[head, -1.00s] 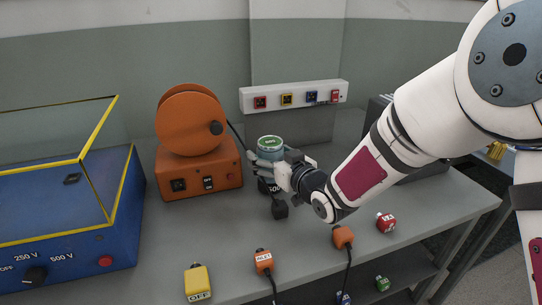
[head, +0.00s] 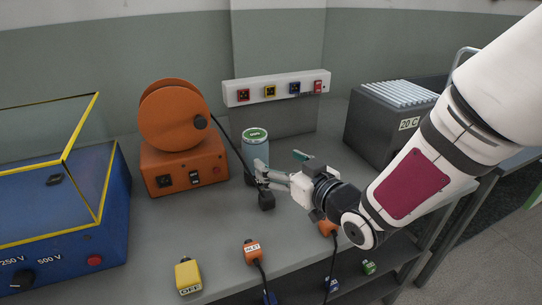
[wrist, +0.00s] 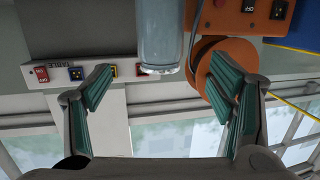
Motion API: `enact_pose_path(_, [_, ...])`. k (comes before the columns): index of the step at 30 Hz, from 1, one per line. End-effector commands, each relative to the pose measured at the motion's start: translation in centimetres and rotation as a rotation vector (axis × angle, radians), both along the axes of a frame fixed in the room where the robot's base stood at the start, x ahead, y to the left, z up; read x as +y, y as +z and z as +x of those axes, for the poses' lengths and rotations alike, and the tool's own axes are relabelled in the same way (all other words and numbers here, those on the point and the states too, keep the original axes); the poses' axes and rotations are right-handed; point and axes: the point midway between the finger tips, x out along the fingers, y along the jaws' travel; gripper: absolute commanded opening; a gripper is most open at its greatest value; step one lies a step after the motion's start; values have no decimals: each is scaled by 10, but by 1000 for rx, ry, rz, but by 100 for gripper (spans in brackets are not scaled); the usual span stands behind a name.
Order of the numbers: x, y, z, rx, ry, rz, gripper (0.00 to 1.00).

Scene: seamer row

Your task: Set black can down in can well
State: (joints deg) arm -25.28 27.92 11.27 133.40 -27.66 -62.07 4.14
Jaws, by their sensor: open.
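A can (head: 255,145) with a green lid label and a pale grey-blue body stands upright at the back of the bench, right of the orange reel unit; it does not look black. A dark piece (head: 249,179) shows at its foot, partly hidden, so I cannot tell how the can sits in a well. My gripper (head: 279,178) is open and empty, to the right and front of the can. In the wrist view the can (wrist: 160,35) is at the top centre, beyond my spread green-padded fingers (wrist: 158,80).
The orange reel unit (head: 185,162) stands left of the can, and the blue box (head: 55,225) is at far left. A socket strip (head: 277,87) is behind. A grey finned unit (head: 385,125) is right.

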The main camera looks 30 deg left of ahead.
Motion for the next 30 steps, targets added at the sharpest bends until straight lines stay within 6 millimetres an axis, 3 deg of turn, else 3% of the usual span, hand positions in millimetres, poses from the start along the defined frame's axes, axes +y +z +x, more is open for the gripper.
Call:
enact_pose_path(11, [-7, 1, -3, 0, -3, -2, 76])
enact_pose_path(14, [-17, 5, 4, 1, -31, -37, 76])
enact_pose_path(16, [-35, 9, 14, 6, -78, -92, 76])
enact_pose_path(20, [-94, 19, 34, 51, -223, -248, 76])
enact_pose_path(23, [-151, 28, 39, 116, -354, -367, 76])
enact_pose_path(26, [-210, 36, 31, 206, -482, -469, 76])
enact_pose_path(30, [-287, 46, -3, 364, -648, -577, 76])
